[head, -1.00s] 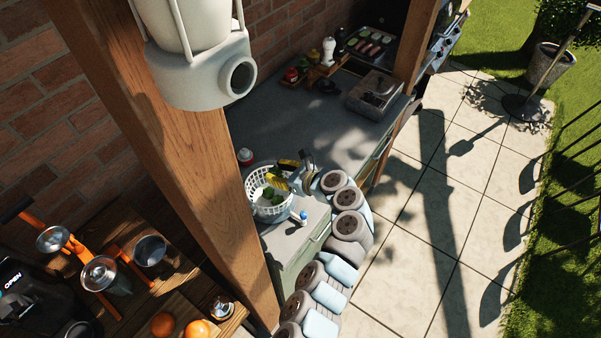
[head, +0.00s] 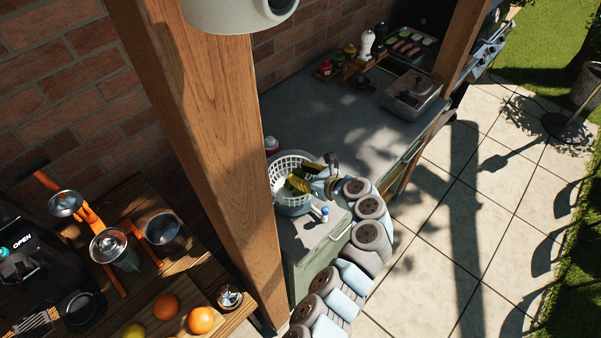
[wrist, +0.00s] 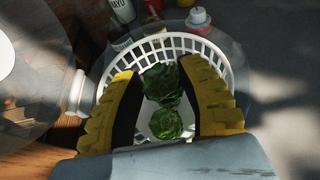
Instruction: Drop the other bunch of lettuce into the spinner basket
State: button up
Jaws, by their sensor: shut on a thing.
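The white slatted spinner basket (head: 275,181) stands near the front end of the grey counter. In the wrist view, the basket (wrist: 176,44) lies beneath my gripper (wrist: 160,78). The fingers are shut on a dark green lettuce bunch (wrist: 160,83), which touches both fingers near the tips. Another lettuce bunch (wrist: 165,124) shows below it in the wrist view, inside the basket. How far the held bunch is above the basket's floor is unclear.
A red-and-white bottle (wrist: 198,19) stands just behind the basket. A clear, rounded piece with a white knob (wrist: 77,92) is at its left. A wooden post (head: 215,170) rises close by. The counter (head: 325,118) behind is mostly clear.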

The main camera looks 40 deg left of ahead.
jog(key=o, duration=0.8)
jog(key=shift+d, duration=0.1)
jog(key=v, duration=1.1)
jog(key=shift+d+r, duration=0.15)
jog(key=shift+d, duration=0.25)
